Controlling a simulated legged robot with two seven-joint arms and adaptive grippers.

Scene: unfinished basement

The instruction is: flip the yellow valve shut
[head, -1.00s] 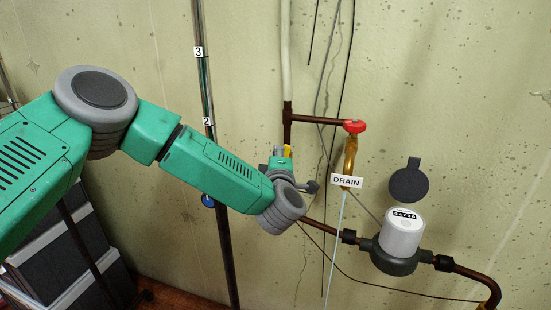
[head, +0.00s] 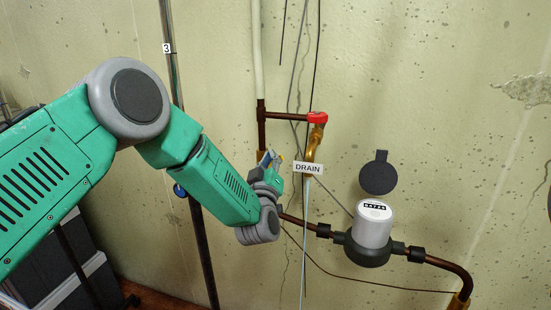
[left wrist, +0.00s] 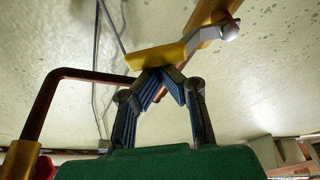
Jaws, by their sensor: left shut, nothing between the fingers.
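The yellow valve handle (left wrist: 160,56) lies across the upper middle of the left wrist view, with a grey metal end towards the brass fitting (left wrist: 207,14). My left gripper (left wrist: 160,74) is shut and empty, its blue-grey fingertips right at the handle's near edge. I cannot tell whether they touch it. In the head view my left gripper (head: 269,159) is in front of the vertical pipe, left of the DRAIN tag. It hides most of the yellow valve there; only a sliver of yellow shows beside the fingers. My right gripper is not in view.
A red-handled drain tap (head: 317,118) with a DRAIN tag (head: 309,168) is close to the gripper's right. A water meter (head: 373,224) with its raised dark lid (head: 379,176) sits on the pipe farther right. Dark boxes (head: 65,265) stand at lower left.

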